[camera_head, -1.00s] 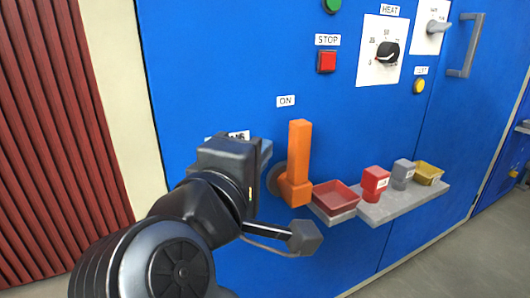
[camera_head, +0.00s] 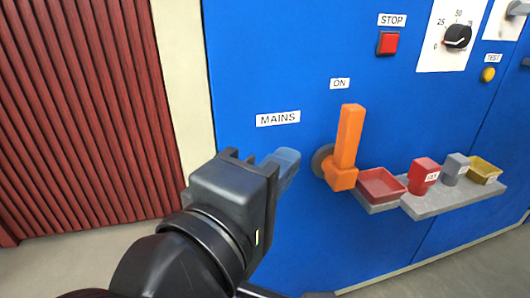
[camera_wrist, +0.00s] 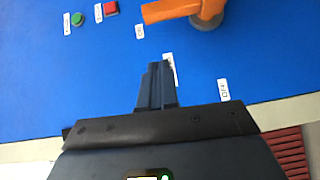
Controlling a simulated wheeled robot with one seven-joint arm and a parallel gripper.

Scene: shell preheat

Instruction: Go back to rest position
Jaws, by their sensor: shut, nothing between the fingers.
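My gripper (camera_head: 287,163) is shut and empty in front of the blue cabinet (camera_head: 262,60), left of the orange lever. In the wrist view its closed fingers (camera_wrist: 160,70) point at the blue panel, with a gap to the lever. The orange lever (camera_head: 348,140) stands nearly upright on its round grey pivot, its tip under the ON label (camera_head: 340,84). In the wrist view the lever (camera_wrist: 172,10) lies along the top edge. The MAINS label (camera_head: 278,118) is left of the lever.
A grey shelf (camera_head: 420,212) juts from the cabinet at right, carrying red and yellow trays and small red and grey blocks. A red STOP button (camera_head: 388,43) and black HEAT knob (camera_head: 457,36) are above. Red ribbed panelling (camera_head: 85,110) stands left; floor shows below it.

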